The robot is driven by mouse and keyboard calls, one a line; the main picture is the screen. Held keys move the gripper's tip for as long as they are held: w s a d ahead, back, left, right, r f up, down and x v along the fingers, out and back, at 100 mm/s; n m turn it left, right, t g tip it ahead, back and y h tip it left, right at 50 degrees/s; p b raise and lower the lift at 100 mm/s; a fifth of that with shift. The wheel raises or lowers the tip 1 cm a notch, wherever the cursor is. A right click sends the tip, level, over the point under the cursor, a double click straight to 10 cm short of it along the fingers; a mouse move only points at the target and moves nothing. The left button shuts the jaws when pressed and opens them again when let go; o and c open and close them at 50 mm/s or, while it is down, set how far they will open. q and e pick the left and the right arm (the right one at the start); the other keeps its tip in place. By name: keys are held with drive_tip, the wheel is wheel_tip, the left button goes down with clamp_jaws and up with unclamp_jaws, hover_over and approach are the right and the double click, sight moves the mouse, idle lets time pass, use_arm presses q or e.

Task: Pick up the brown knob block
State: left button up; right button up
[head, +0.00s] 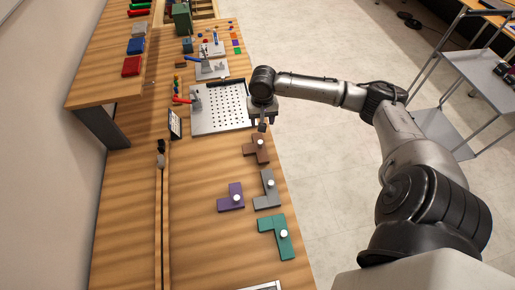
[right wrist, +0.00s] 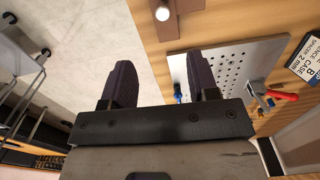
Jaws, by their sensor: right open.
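The brown knob block (head: 251,152) lies on the wooden bench near its right edge, with a pale round knob on top. In the right wrist view the brown block (right wrist: 187,7) is at the top edge, partly cut off, with its knob just beyond the fingertips. My right gripper (head: 262,125) is above the bench, just behind the block, between it and the perforated plate. In the right wrist view my right gripper (right wrist: 161,75) is open, with nothing between its two dark fingers. My left gripper is not in view.
A grey knob block (head: 267,200), a purple one (head: 226,204) and a green one (head: 277,239) lie nearer on the bench. A perforated metal plate (head: 215,118) with a red-handled clamp (head: 182,100) is behind the brown block. Open floor lies right of the bench.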

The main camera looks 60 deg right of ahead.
drive_tip(key=m, duration=0.2)
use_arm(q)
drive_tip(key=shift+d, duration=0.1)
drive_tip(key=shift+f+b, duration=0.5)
use_arm(e)
hover_over(260, 142)
drive_tip(key=shift+m, duration=0.3)
drive_tip(key=f, duration=0.7)
drive_tip(key=shift+s+d+f, duration=0.15)
drive_tip(key=shift+d+f, duration=0.05)
drive_tip(key=shift+f, duration=0.2)
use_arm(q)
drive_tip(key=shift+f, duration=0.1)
use_arm(e)
drive_tip(key=shift+f, duration=0.65)
use_arm(q)
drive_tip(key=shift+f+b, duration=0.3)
drive_tip(key=shift+b, duration=0.05)
use_arm(e)
drive_tip(key=f, duration=0.4)
drive_tip(key=shift+a, duration=0.25)
drive_tip(key=shift+f, duration=0.4)
drive_tip(key=c, duration=0.6)
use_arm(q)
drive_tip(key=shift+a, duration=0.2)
use_arm(e)
clamp_jaws()
